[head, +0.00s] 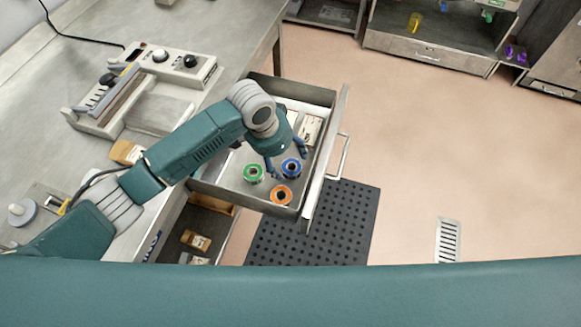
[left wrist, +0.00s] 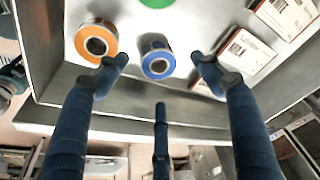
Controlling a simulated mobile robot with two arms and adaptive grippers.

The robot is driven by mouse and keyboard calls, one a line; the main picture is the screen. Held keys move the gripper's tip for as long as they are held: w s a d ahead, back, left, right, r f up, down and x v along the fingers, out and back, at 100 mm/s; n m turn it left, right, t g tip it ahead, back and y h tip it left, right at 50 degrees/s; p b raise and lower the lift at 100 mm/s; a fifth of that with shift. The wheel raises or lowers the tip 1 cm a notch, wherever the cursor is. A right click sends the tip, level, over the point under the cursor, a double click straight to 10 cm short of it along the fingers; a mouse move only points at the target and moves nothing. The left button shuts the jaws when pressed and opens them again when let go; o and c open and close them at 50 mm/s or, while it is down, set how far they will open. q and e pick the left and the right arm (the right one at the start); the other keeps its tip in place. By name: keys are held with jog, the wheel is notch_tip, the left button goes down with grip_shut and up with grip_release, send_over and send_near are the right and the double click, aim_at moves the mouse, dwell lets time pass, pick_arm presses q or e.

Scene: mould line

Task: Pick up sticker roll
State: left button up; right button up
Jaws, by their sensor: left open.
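An open metal drawer (head: 250,203) holds three sticker rolls: a green roll (head: 253,173), a blue roll (head: 291,168) and an orange roll (head: 281,195). My left gripper (head: 287,165) reaches down into the drawer, open, close by the blue roll. In the left wrist view the blue roll (left wrist: 157,64) appears between the two upper fingertips, with no clear contact. The orange roll (left wrist: 96,40) is to its left, and the green roll (left wrist: 156,3) is cut off at the top edge. My right gripper is in neither view.
White labelled boxes (left wrist: 281,15) lie in the drawer beside the rolls. The drawer's front panel and handle (head: 340,157) stand out over a black perforated mat (head: 330,225). A grey machine (head: 150,75) sits on the workbench (head: 190,25). Open floor lies to the right.

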aim_at(290, 165)
pick_arm(q)
jog(key=shift+d+f, duration=0.3)
jog(key=shift+f, duration=0.3)
jog(key=p+x, duration=0.1)
jog(key=x, duration=0.2)
jog(key=shift+w+d+f, duration=0.1)
jog(key=shift+f, duration=0.2)
jog(key=shift+d+f, duration=0.1)
jog(key=shift+f, duration=0.25)
jog(key=c, duration=1)
jog(key=shift+w+r, duration=0.1)
jog(key=shift+c, duration=0.7)
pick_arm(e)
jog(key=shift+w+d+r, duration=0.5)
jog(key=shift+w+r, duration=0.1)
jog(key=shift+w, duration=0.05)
